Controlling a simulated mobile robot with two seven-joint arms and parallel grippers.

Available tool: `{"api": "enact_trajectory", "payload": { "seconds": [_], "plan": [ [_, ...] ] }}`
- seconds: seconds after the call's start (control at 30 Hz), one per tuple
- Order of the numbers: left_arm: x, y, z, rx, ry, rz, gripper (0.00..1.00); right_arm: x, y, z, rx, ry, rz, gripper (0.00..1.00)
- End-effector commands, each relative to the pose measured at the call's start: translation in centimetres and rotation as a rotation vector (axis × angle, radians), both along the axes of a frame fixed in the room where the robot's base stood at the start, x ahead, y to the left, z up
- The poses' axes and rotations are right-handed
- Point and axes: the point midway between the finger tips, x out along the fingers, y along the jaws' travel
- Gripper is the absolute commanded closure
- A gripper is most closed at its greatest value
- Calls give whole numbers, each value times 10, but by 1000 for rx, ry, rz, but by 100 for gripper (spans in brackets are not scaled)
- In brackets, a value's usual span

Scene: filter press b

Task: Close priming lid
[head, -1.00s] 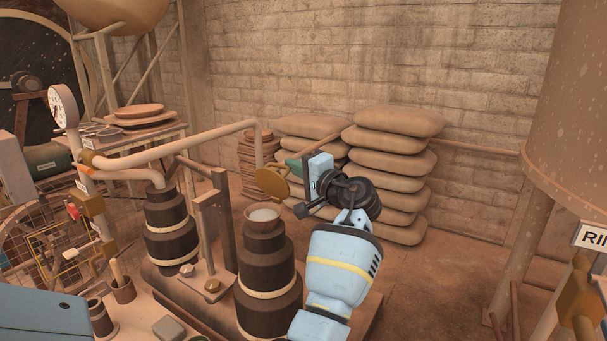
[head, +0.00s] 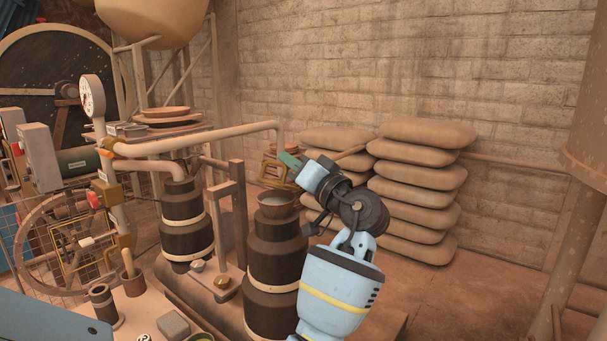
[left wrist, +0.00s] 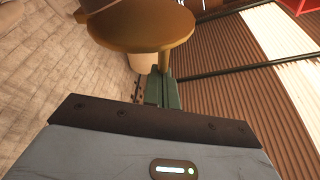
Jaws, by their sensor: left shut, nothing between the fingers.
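The priming cup (head: 277,207) is an open brown bowl with pale contents on top of a dark stepped column. The brass priming lid (head: 271,181) is raised above the cup, tilted and partly hidden. In the left wrist view the lid (left wrist: 140,28) is a round brass disc at the top, just beyond the fingers. My left gripper (head: 290,161) has green fingers, is shut and empty, and is beside the lid at the cup's upper right. Its fingers (left wrist: 163,88) also show in the left wrist view. I cannot tell whether they touch the lid. My right gripper is not in view.
A pale pipe (head: 200,140) runs just behind and above the cup. A wooden post (head: 238,205) stands close on its left, beside a second dark column (head: 186,225). Stacked sacks (head: 420,180) stand behind my arm. The floor to the right is fairly clear.

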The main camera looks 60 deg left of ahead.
Motion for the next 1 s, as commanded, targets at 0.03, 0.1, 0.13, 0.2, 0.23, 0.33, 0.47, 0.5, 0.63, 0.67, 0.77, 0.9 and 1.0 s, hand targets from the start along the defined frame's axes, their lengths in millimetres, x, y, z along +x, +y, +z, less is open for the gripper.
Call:
{"api": "enact_trajectory", "payload": {
  "seconds": [0.03,0.1,0.13,0.2,0.23,0.33,0.47,0.5,0.63,0.67,0.77,0.9,1.0],
  "plan": [
    [-2,-1,-10,14,-36,1,100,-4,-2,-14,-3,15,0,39],
    [-6,-3,-12,34,-96,0,100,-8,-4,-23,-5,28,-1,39],
    [-8,-3,-14,42,-119,1,100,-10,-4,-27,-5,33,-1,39],
    [-12,-4,-16,58,-173,-1,100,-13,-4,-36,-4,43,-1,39],
    [-13,-5,-18,65,-195,-1,100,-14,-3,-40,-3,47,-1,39],
    [-18,-6,-21,85,-260,0,100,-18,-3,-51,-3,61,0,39],
    [-23,-7,-24,106,-329,1,100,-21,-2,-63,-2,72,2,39],
    [-24,-8,-25,111,-345,1,100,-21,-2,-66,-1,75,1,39],
    [-26,-8,-27,124,-387,0,100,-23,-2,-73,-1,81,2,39],
    [-27,-9,-27,127,-395,1,100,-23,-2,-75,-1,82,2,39],
    [-28,-9,-27,132,-413,0,100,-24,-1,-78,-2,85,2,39],
    [-29,-9,-27,135,-425,1,100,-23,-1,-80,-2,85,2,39],
    [-29,-9,-27,136,-426,0,100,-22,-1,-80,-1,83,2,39]
  ]
}}
